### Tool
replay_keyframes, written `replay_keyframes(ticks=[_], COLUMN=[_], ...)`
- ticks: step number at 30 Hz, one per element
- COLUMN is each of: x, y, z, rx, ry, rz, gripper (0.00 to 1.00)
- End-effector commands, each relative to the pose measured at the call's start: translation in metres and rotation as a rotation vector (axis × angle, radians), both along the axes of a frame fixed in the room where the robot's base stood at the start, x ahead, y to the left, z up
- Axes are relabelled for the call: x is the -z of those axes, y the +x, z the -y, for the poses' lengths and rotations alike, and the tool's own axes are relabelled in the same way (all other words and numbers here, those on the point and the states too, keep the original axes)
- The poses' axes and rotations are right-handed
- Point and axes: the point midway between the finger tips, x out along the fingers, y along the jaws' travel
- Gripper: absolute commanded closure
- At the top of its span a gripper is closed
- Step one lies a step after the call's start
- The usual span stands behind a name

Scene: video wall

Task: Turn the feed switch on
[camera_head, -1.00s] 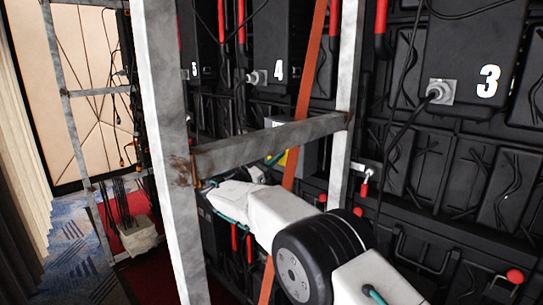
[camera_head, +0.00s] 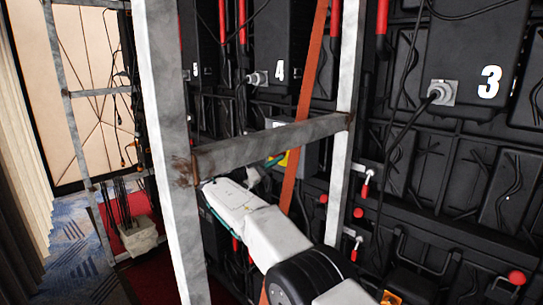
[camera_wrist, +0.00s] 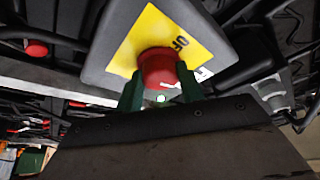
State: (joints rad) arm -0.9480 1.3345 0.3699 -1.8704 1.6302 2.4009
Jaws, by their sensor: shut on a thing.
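The feed switch is a red knob (camera_wrist: 157,68) on a yellow plate (camera_wrist: 200,50) on a grey box, seen in the wrist view. The letters "OF" show on the plate to the right of the knob; the rest of the word is hidden or cut off. My gripper (camera_wrist: 160,88) has its two green fingers on either side of the knob and is shut on it. In the head view the grey box (camera_head: 311,150) shows behind a metal crossbar, with a bit of yellow. The knob cannot be made out there.
An orange strap (camera_head: 305,100) runs down past the box. Black panels with cables and red handles fill the back wall.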

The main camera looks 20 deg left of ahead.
Motion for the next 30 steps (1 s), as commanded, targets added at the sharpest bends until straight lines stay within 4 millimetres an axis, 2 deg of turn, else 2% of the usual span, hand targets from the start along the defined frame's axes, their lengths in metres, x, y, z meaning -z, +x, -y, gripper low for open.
replay_keyframes(ticks=[6, 7, 9, 20, 30], x=[0.000, 0.000, 0.000, 0.003, 0.020], y=[0.000, 0.000, 0.000, -0.006, -0.048], z=[0.000, 0.000, 0.000, -0.004, -0.036], rx=[0.003, 0.003, 0.003, 0.000, -0.001], ry=[0.000, 0.000, 0.000, -0.001, -0.001], rz=[0.000, 0.000, 0.000, 0.000, 0.000], gripper=[0.85, 0.54, 0.40, 0.40, 0.40])
